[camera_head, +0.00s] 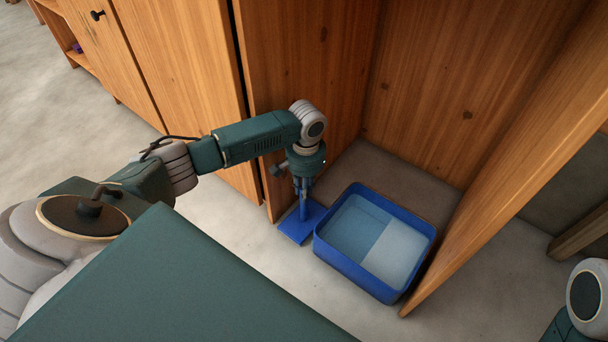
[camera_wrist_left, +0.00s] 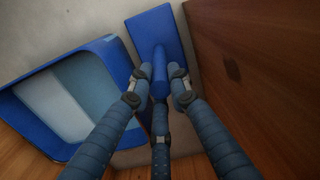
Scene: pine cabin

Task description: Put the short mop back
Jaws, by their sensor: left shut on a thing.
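The short mop (camera_head: 297,229) has a flat blue rectangular head and a blue upright handle. Its head is at floor level at the front left of the cabinet bay, just left of the blue tub; I cannot tell whether it touches the floor. My left gripper (camera_head: 303,187) points down from above and is shut on the handle. In the left wrist view the gripper (camera_wrist_left: 158,88) has its fingers around the handle, with the mop head (camera_wrist_left: 158,28) beyond them. My right gripper is out of view.
A blue tub (camera_head: 335,262) with a two-toned inside stands right of the mop; it also shows in the left wrist view (camera_wrist_left: 45,140). Wooden panels (camera_head: 305,70) rise at the left, back and right (camera_head: 510,180). Bare floor (camera_head: 235,225) lies in front.

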